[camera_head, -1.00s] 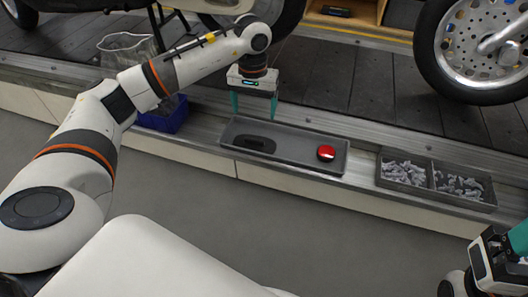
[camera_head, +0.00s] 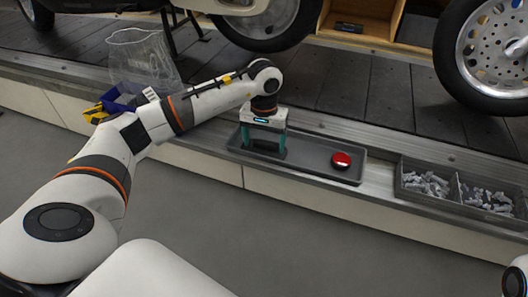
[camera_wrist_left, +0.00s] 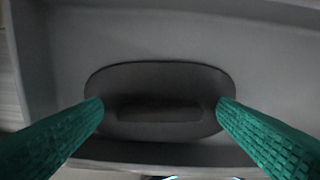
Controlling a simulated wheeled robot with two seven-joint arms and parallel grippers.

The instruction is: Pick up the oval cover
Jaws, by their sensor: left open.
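The oval cover (camera_wrist_left: 160,72) is a dark grey oval with a raised bar in its middle. It lies in the left part of a shallow grey tray (camera_head: 310,171), seen in the head view. My right gripper is out of view; only a bit of white arm shows at the bottom right.
A red round button-like piece (camera_head: 341,160) lies in the same tray, to the right. A divided bin (camera_head: 454,190) of small grey parts stands further right. Vehicle wheels (camera_head: 490,55) stand behind.

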